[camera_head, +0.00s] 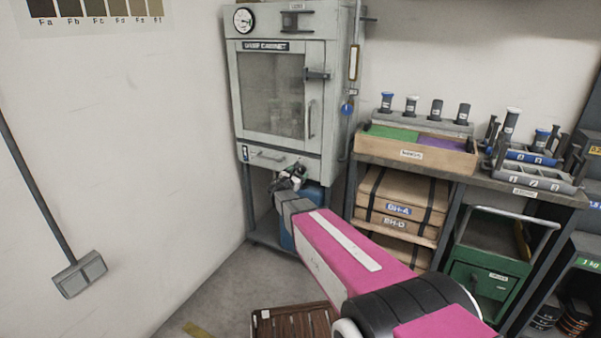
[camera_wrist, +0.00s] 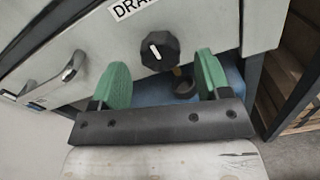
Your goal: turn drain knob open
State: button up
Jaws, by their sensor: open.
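The drain knob (camera_wrist: 160,51) is a black faceted knob with a white line, on the pale cabinet face under a partly cut-off label (camera_wrist: 130,8) starting "DRA". Its white line looks slightly tilted from upright. My gripper (camera_wrist: 162,75) has two green pads, spread apart on either side below the knob in the wrist view. It is empty and does not appear to touch the knob. In the head view my pink arm reaches to the lower front of the grey cabinet (camera_head: 277,85), and my gripper (camera_head: 290,178) is small there. The knob is hidden in that view.
A blue container (camera_head: 309,204) stands under the cabinet. A workbench (camera_head: 480,176) with wooden boxes is at the right, and a slatted brown crate (camera_head: 290,322) is on the floor.

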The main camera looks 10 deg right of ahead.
aim_at(300, 171)
jog(key=shift+x, duration=1.55)
jog(key=c, duration=0.9)
jog(key=shift+n, duration=0.3)
jog(key=n, duration=1.1)
jog(key=shift+n, duration=0.3)
